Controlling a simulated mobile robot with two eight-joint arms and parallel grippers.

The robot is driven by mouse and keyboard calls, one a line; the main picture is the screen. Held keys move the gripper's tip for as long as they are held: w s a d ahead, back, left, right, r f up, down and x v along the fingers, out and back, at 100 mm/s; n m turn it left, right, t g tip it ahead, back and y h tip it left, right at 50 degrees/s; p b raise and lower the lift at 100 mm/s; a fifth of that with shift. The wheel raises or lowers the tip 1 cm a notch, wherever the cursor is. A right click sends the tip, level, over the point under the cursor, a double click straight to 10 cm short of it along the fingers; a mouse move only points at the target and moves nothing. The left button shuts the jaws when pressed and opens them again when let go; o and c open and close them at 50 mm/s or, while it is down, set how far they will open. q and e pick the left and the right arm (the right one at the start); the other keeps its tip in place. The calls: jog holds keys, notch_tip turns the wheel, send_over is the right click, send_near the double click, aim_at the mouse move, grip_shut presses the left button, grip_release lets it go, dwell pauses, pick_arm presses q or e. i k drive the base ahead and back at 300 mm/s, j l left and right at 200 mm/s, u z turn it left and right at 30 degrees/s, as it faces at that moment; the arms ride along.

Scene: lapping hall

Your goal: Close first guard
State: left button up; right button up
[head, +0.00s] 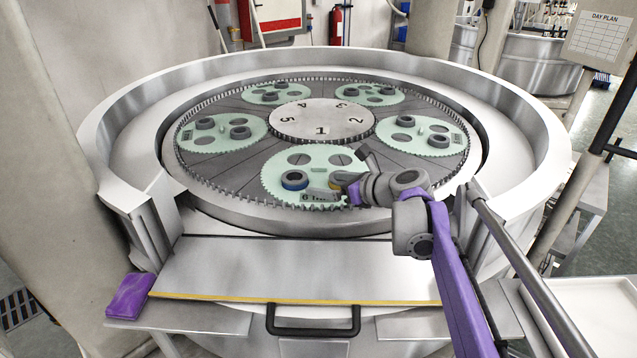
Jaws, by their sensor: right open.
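The guard is a pale grey panel (290,268) with a yellow front edge and a black bar handle (313,331). It lies folded down, outward, in the front gap of the round machine's rim, so the gap is open. My right arm reaches over the panel's right side. My right gripper (338,177) is open above the front green toothed carrier (275,177), well behind the handle. A yellowish thing shows between its fingers; I cannot tell whether they touch it. Part of the carrier is hidden by the gripper. My left gripper is not in view.
The raised pale rim (115,112) surrounds the toothed plate and its numbered hub (321,118). Several other carriers hold dark rings. A purple block (131,296) sits left of the panel. A grey rail (530,270) runs along the right. The panel's top is clear.

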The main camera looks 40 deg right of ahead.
aim_at(271, 272)
jog(key=k, duration=1)
